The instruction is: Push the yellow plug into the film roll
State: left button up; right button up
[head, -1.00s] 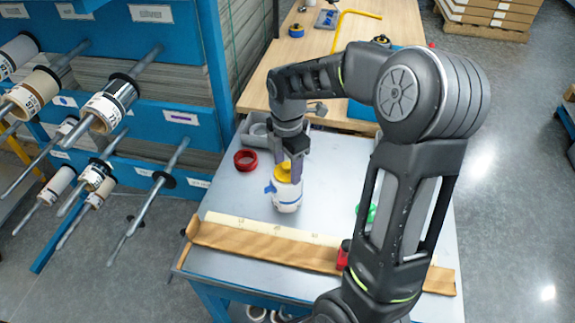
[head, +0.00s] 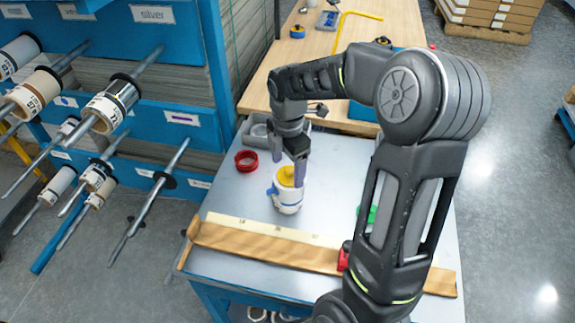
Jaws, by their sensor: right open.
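The film roll (head: 289,202) stands upright on the metal table, white with a blue band and a blue tab on its left side. The yellow plug (head: 287,176) sits at the top of the roll; how deep it is in cannot be told. My right gripper (head: 289,168) points down over the plug and is open, with a purple finger on each side of it. Whether the fingers touch the plug cannot be told. My left gripper is not in view.
A red ring (head: 246,161) lies left of the roll, near a grey tray (head: 258,132). A brown strip with a ruler (head: 265,246) crosses the table's front. A green item (head: 366,214) is partly behind my arm. Rods with rolls (head: 104,108) stick out from the blue rack at left.

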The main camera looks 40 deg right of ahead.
jog(key=shift+s+f, duration=0.35)
jog(key=shift+f, duration=0.25)
jog(key=shift+w+r, duration=0.1)
jog(key=shift+r, duration=0.4)
notch_tip(320, 180, up, 8)
jog(key=shift+w+b, duration=0.1)
jog(key=shift+b, duration=0.2)
